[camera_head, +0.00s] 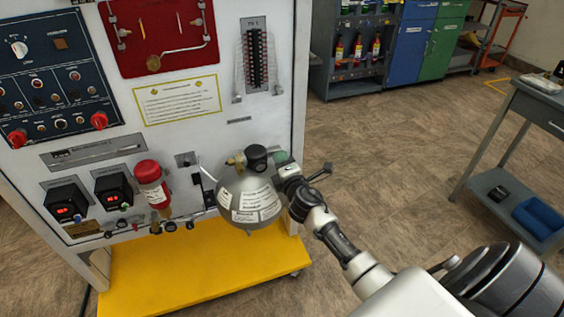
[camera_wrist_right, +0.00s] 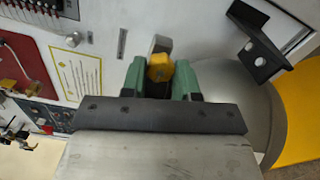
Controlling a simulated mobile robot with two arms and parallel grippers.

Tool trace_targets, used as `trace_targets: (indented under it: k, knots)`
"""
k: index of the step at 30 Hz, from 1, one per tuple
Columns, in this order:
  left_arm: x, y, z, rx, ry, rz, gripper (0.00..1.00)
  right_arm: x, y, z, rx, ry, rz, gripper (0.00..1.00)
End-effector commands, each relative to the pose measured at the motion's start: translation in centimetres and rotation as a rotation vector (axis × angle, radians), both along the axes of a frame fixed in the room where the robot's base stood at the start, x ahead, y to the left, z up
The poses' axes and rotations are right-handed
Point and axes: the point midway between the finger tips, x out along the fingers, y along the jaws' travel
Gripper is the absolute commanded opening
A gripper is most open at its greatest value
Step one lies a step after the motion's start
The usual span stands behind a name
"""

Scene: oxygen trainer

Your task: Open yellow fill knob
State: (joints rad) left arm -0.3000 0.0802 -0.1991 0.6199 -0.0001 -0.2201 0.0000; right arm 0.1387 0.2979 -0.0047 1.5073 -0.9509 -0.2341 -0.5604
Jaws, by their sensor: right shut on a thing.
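The yellow fill knob (camera_wrist_right: 160,68) shows in the right wrist view between the two green fingers of my right gripper (camera_wrist_right: 161,80). The fingers are shut on it. In the head view my right gripper (camera_head: 281,158) is at the right side of the grey oxygen tank (camera_head: 232,182), near its top, and the knob is hidden there behind the gripper. The tank, with white labels and a black cap (camera_head: 256,157), hangs at the front of the white trainer panel (camera_head: 235,135). The left gripper is not in view.
A yellow base shelf (camera_head: 190,275) juts out below the panel. A red and white cylinder (camera_head: 152,185) and several red knobs are to the left of the tank. A grey side table (camera_head: 505,150) stands at the right. Open brown floor (camera_head: 390,150) lies between.

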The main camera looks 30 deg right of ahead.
Motion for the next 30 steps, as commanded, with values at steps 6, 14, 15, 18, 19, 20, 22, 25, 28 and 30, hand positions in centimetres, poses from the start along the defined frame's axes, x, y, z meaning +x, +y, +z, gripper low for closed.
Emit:
trace_targets:
  k: [6,14,15,18,19,20,22,25,28,30]
  knots:
    - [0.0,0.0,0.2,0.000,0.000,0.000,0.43,0.0,0.0,-0.2,-0.202,0.052,0.001,0.06]
    - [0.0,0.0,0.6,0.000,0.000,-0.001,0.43,-0.1,0.0,-0.2,-0.442,0.110,0.002,0.06]
    - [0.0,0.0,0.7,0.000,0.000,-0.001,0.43,-0.1,0.0,-0.2,-0.480,0.119,0.002,0.06]
    - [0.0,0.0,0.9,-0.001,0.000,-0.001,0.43,-0.1,0.0,-0.2,-0.572,0.141,0.003,0.06]
    - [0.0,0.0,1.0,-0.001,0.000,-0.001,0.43,-0.1,0.0,-0.2,-0.600,0.148,0.002,0.06]
    - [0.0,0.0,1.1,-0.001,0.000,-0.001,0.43,-0.1,-0.1,-0.2,-0.626,0.154,0.002,0.06]
    - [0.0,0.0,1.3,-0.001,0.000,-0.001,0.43,-0.1,0.0,-0.2,-0.693,0.170,0.003,0.06]
    - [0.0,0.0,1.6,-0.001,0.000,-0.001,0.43,-0.1,-0.1,-0.2,-0.785,0.193,0.003,0.06]
    - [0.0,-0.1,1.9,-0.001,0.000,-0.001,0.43,-0.1,-0.1,-0.2,-0.876,0.215,0.003,0.06]
    - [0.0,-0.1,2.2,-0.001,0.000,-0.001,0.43,-0.1,-0.1,-0.2,-0.940,0.229,0.004,0.06]
